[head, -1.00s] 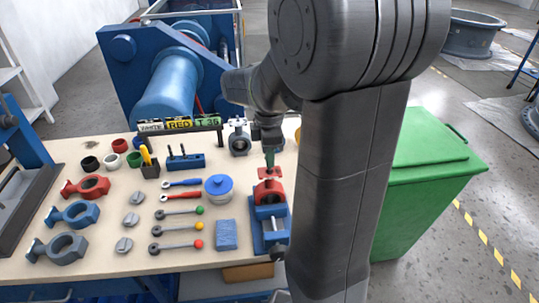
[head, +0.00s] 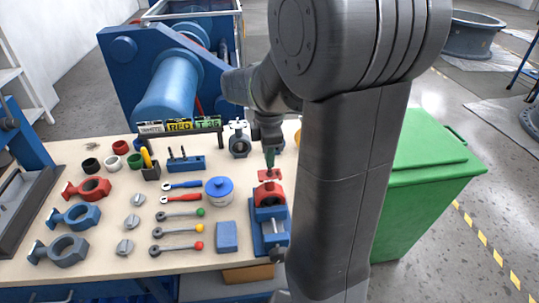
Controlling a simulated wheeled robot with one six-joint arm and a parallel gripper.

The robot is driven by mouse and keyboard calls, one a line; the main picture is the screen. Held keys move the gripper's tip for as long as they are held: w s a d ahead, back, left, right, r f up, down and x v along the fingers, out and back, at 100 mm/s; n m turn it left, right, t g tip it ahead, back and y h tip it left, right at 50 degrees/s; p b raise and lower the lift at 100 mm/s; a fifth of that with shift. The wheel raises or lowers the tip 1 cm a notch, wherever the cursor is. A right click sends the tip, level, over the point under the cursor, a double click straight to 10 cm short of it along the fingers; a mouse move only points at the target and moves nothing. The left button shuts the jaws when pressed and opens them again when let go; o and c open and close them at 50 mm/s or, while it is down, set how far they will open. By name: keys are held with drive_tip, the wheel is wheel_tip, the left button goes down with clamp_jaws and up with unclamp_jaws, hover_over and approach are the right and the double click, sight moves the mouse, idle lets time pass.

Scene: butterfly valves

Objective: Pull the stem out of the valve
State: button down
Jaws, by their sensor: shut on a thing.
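The red valve (head: 269,193) is clamped upright in a blue vise (head: 270,229) at the right end of the bench. A red flat plate (head: 269,175) shows at its top. My gripper (head: 269,164) points down from above, right over this plate. It is shut on the stem at the valve's top. The stem is too small and too covered by the fingers to make out, so I cannot tell how far it sits in the valve.
A blue-lidded pot (head: 219,189), a blue block (head: 227,236) and several wrenches (head: 180,229) lie left of the vise. Red, blue and grey valve bodies (head: 76,215) lie further left. A sign rack (head: 180,127) stands behind. A green bin (head: 425,190) is at the right.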

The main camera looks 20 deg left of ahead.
drive_tip(key=shift+r+p, duration=1.9)
drive_tip(key=shift+r, duration=0.35)
idle(2.8)
wheel_tip(320, 180, up, 6)
drive_tip(key=p, duration=0.5)
drive_tip(key=shift+f, duration=0.1)
idle(0.5)
